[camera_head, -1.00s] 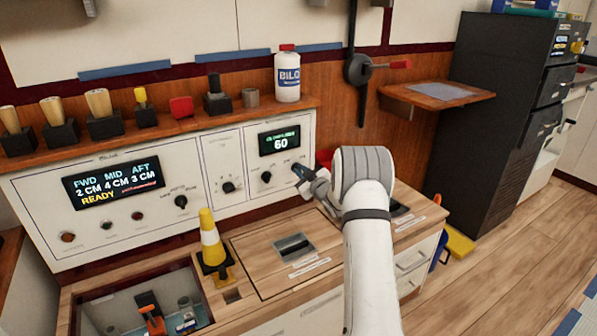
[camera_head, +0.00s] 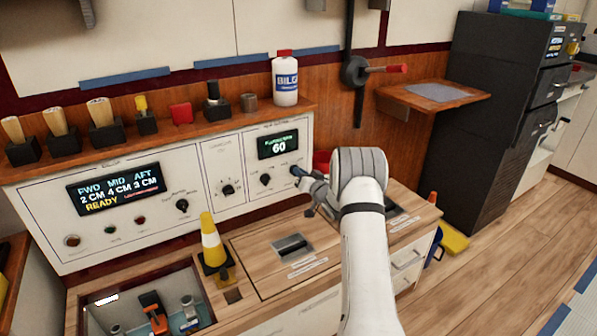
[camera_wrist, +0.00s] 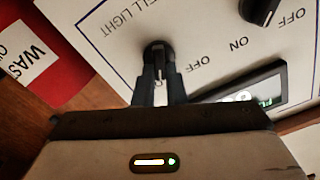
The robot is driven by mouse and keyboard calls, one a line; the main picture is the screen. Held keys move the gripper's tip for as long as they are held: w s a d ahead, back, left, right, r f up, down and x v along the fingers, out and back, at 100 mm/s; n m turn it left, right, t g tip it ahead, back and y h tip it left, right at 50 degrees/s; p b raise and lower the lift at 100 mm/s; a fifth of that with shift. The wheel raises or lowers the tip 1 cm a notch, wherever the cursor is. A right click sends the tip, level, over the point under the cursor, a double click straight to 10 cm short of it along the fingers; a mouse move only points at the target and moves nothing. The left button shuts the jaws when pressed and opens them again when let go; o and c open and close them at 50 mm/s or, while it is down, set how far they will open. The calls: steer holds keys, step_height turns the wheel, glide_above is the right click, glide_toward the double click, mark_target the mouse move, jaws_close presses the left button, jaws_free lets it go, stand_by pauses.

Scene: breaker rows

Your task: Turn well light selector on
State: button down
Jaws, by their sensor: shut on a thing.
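The well light selector is a black round knob (camera_wrist: 158,48) on the white panel, under upside-down lettering that reads "ELL LIGHT" in the wrist view. My gripper (camera_wrist: 158,68) is shut on this knob, one dark finger on each side. A pale mark shows between the fingers, and a letter there is partly hidden. An "OFF" label is to the right of the knob. In the head view my gripper (camera_head: 302,173) is at the right end of the panel (camera_head: 225,165) and hides the knob.
Another black knob (camera_wrist: 262,8) is close by in the wrist view. A display (camera_head: 278,144) reading 60 is above the knobs. A bottle (camera_head: 286,82) stands on the shelf.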

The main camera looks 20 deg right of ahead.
steer(key=shift+s+f+m+p, duration=0.1)
steer(key=shift+f+m+p, duration=0.15)
steer(key=shift+m, duration=0.4)
steer(key=shift+f+m+p, duration=0.15)
steer(key=shift+m+p, duration=0.05)
steer(key=shift+m, duration=0.45)
steer(key=shift+a+f, duration=0.1)
steer(key=c, duration=1.7)
jaws_free()
steer(key=shift+o, duration=1.1)
steer(key=shift+r, duration=0.25)
steer(key=s+d+p, duration=0.1)
steer(key=s, duration=0.6)
steer(key=shift+s+d+p, duration=0.25)
steer(key=shift+d+p, duration=0.15)
